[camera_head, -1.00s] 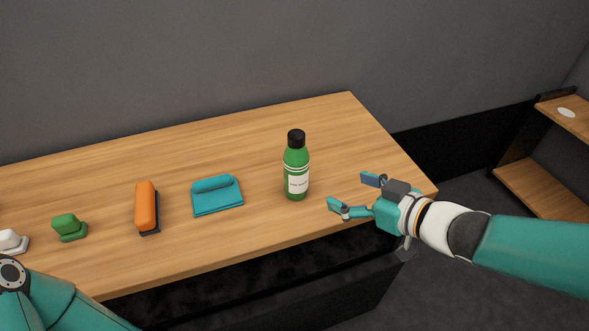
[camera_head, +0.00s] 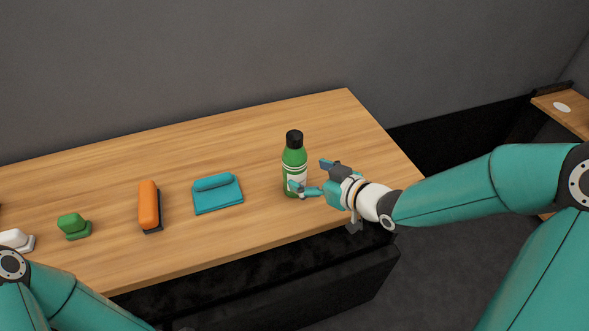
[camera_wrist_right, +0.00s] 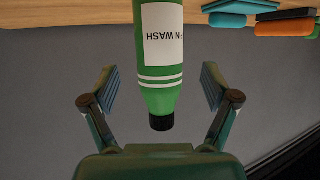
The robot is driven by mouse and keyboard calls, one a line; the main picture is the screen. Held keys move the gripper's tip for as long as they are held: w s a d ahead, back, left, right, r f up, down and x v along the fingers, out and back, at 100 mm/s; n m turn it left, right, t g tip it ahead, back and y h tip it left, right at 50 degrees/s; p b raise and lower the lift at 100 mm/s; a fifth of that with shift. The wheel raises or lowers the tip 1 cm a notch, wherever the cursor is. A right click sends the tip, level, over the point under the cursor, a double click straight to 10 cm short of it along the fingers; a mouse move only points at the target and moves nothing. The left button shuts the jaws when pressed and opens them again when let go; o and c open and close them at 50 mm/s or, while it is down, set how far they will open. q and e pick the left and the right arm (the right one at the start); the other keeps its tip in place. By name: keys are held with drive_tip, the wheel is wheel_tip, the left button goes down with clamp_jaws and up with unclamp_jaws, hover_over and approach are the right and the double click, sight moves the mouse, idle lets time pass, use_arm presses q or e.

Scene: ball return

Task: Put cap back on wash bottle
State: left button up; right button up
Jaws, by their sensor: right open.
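The wash bottle (camera_head: 293,162) is green with a white label and stands upright on the table. Its black cap (camera_head: 294,138) sits on top of its neck. In the right wrist view the bottle (camera_wrist_right: 162,75) appears upside down, with the black cap (camera_wrist_right: 161,122) on its end and "WASH" readable on the label. My right gripper (camera_head: 308,176) is open and empty of grip, its fingers at the bottle's right side. In the right wrist view the gripper fingers (camera_wrist_right: 160,92) stand apart on both sides of the bottle, with gaps showing. My left gripper is out of view; only part of my left arm shows.
The table behind the bottle is clear. A wooden shelf (camera_head: 570,118) stands at far right.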

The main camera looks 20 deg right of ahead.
sight(303, 171)
drive_tip(key=shift+w+a+f, duration=0.1)
drive_tip(key=shift+w+a, duration=0.05)
drive_tip(key=shift+w, duration=0.1)
drive_tip(key=shift+w+a+f, duration=0.1)
drive_tip(key=shift+w+a, duration=0.1)
drive_tip(key=shift+w, duration=0.2)
drive_tip(key=shift+p+x, duration=0.7)
drive_tip(key=shift+x, duration=1.45)
drive_tip(key=shift+c, duration=0.4)
drive_tip(key=shift+d, duration=0.1)
drive_tip(key=c, duration=1.3)
